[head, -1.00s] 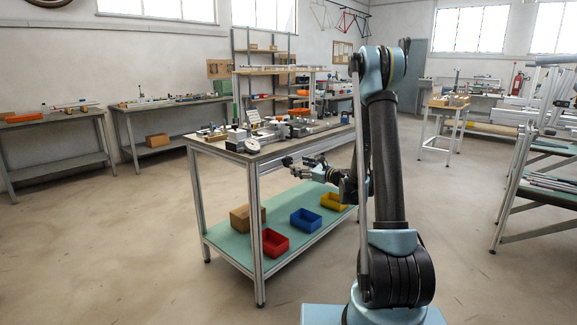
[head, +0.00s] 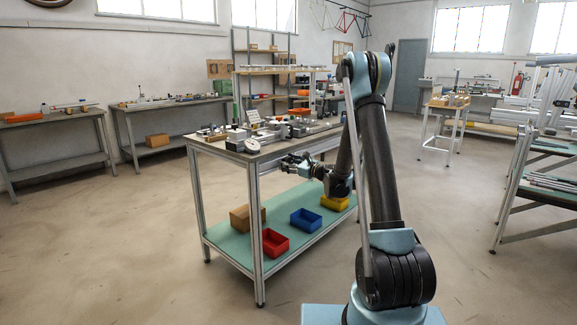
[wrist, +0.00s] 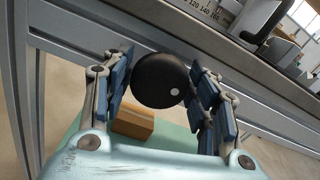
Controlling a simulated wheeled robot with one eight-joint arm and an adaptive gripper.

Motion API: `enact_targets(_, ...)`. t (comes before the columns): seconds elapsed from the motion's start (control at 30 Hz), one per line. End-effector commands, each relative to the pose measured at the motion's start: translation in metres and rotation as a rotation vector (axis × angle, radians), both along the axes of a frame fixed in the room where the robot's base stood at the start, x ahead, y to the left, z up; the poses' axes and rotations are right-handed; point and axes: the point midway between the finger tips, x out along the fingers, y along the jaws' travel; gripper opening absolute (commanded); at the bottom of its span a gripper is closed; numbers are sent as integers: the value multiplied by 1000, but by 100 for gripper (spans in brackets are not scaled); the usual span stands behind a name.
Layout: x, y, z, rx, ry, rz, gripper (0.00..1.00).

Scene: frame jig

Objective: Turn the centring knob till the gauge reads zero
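The centring knob (wrist: 158,78), round and black with a white dot at its lower right, shows in the wrist view in front of the bench's front edge. My gripper (wrist: 164,78) has its blue-padded fingers either side of the knob. They look open, with at most a thin gap on each side; I see no clear grip. In the head view my gripper (head: 291,161) is at the bench's front edge, just below the top, and the knob cannot be made out. The round white-faced gauge (head: 252,146) stands on the near left of the bench top; its reading is too small to tell.
The bench (head: 258,184) carries jig parts along its top. Its lower shelf (head: 226,238) holds a red bin (head: 275,243), a blue bin (head: 306,221), a yellow bin (head: 335,203) and a cardboard box (head: 241,218). The floor left of the bench is clear.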

Motion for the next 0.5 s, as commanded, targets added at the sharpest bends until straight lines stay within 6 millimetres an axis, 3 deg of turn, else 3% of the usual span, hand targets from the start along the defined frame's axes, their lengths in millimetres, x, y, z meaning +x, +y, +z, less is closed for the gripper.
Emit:
enact_targets(0.03, 0, 0, 0, 0, 0, 0, 33)
enact_targets(0.1, 0, 0, 0, 0, 0, 0, 21)
enact_targets(0.5, 0, 0, 0, -61, -79, -1, 21)
